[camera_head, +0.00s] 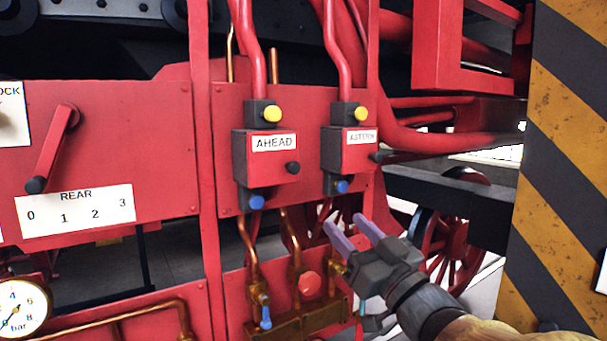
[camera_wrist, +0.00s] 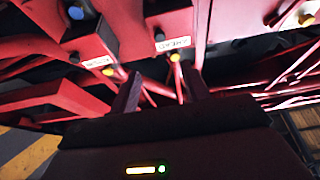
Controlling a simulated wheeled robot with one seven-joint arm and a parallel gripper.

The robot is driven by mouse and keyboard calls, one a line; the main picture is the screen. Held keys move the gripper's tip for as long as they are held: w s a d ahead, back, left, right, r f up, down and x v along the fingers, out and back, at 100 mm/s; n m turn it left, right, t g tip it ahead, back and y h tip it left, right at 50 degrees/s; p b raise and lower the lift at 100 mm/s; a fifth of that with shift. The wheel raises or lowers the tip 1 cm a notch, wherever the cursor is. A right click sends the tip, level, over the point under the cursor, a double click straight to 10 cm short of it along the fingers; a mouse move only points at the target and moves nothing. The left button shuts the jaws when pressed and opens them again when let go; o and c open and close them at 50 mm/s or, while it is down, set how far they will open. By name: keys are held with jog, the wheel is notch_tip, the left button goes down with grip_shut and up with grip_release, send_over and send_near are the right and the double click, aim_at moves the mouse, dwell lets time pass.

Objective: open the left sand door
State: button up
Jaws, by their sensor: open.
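No part is marked as a sand door, so I cannot tell which one is the left sand door. A red box labelled AHEAD (camera_head: 270,172) hangs on the red panel, with a yellow knob above and a blue knob below. To its right is a similar box labelled ASTERN (camera_head: 350,152). Both labels look upside down in the wrist view, AHEAD (camera_wrist: 173,43) and ASTERN (camera_wrist: 97,62). My gripper (camera_head: 348,227) is open, with nothing visible between its two purple fingers. In the head view it appears below the ASTERN box.
A lever (camera_head: 54,150) stands above a REAR scale plate (camera_head: 75,210) at left. A pressure gauge (camera_head: 20,305) and copper pipes with a brass manifold (camera_head: 300,322) lie low. A yellow-black striped pillar (camera_head: 570,130) stands at right. Red wheels (camera_head: 455,240) show behind my gripper.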

aim_at(296, 171)
jog(key=p+x, duration=0.7)
jog(key=x, duration=0.9)
jog(key=shift+w+a+r, duration=0.1)
jog(key=shift+w+a, duration=0.15)
jog(key=shift+w, duration=0.2)
grip_shut()
